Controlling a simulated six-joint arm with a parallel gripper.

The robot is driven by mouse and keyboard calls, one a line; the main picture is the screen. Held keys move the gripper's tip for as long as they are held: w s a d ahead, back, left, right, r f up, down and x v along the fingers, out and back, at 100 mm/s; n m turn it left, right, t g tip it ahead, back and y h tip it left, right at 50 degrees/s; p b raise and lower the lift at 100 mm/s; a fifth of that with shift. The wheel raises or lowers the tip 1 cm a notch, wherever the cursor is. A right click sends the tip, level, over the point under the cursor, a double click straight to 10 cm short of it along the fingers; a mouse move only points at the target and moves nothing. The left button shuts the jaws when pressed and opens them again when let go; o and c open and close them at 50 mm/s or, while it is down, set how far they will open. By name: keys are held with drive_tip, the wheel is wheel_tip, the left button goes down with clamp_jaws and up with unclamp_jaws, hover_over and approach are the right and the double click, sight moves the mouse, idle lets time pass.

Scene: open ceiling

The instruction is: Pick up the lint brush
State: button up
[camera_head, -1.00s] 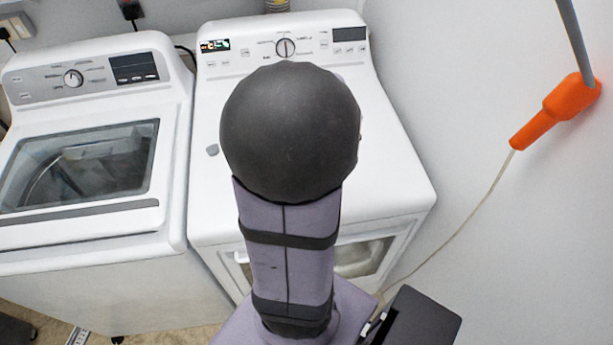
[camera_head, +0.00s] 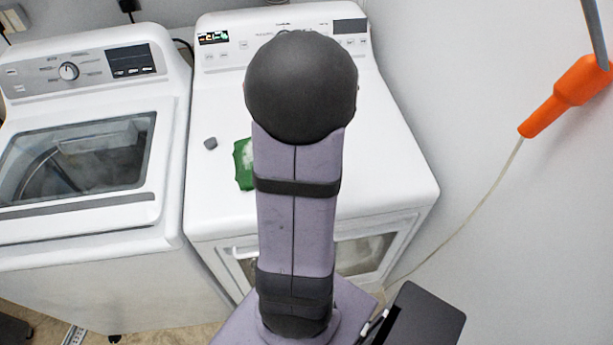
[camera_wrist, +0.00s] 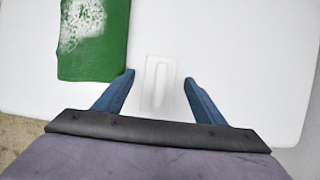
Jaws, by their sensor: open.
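My gripper (camera_wrist: 159,77) is open in the wrist view, its two blue fingers apart above the white dryer top. Between and below the fingers lies a flat white rectangular piece (camera_wrist: 158,86) with a rounded oval outline, hard to make out against the white. It may be the lint brush, but I cannot tell for sure. The fingers do not hold it. In the head view my arm hides the gripper and this piece.
A green item with a white speckled patch (camera_wrist: 95,55) lies left of the fingers; it also shows in the head view (camera_head: 242,172). A small grey object (camera_head: 210,143) lies on the dryer (camera_head: 390,180). A washer (camera_head: 80,225) stands left, a wall right.

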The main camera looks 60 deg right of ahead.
drive_tip(key=shift+f, duration=0.1)
drive_tip(key=c, duration=1.2)
wheel_tip(320, 180, up, 8)
drive_tip(key=p, duration=0.4)
drive_tip(key=shift+r, duration=1.05)
